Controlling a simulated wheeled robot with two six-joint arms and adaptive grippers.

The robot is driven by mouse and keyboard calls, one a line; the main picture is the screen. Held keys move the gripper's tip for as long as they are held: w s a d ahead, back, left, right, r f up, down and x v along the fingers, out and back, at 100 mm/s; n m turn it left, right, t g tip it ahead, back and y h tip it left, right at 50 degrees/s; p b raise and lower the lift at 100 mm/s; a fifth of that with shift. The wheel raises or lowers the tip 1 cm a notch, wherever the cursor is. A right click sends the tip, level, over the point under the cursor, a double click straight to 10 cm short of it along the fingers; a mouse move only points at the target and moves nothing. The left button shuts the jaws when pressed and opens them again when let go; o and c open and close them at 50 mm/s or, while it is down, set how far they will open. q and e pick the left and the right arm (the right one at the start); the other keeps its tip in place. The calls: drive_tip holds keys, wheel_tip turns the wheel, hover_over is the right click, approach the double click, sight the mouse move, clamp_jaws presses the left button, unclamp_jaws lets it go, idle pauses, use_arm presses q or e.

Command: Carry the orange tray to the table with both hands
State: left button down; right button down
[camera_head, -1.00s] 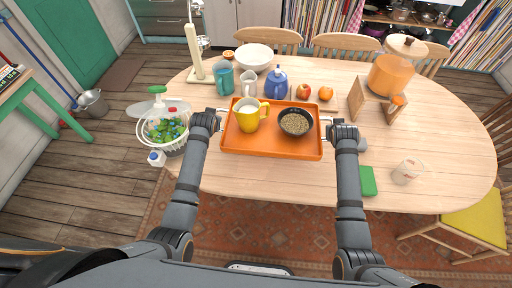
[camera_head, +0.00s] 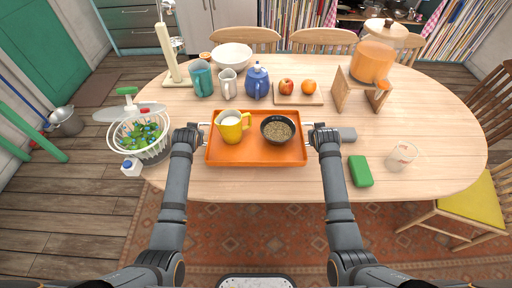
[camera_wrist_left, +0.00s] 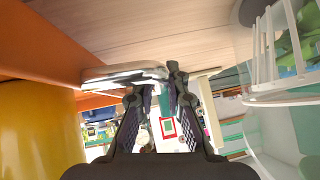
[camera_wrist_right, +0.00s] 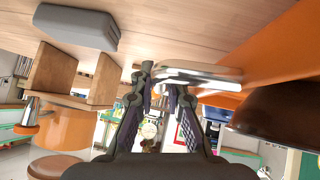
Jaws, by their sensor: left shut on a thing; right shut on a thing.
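The orange tray (camera_head: 255,153) is over the front middle of the wooden table; whether it touches the tabletop I cannot tell. It looks about level. A yellow mug (camera_head: 231,130) stands upright on its left half, and a dark bowl with grainy contents (camera_head: 278,130) on its right half. My left gripper (camera_head: 203,131) is shut on the tray's left metal handle (camera_wrist_left: 120,76), close up in the left wrist view. My right gripper (camera_head: 311,131) is shut on the right handle (camera_wrist_right: 205,78). The wrist views show the tabletop close by.
The table (camera_head: 440,130) has a colander of greens (camera_head: 142,134) left of the tray. A green block (camera_head: 360,171), a grey object (camera_head: 347,134) and a clear cup (camera_head: 402,157) are right. A blue teapot (camera_head: 257,82) and fruit board (camera_head: 299,99) stand behind. Front edge is clear.

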use_arm(q)
drive_tip(key=shift+w, duration=0.1)
use_arm(e)
drive_tip(key=shift+w, duration=0.1)
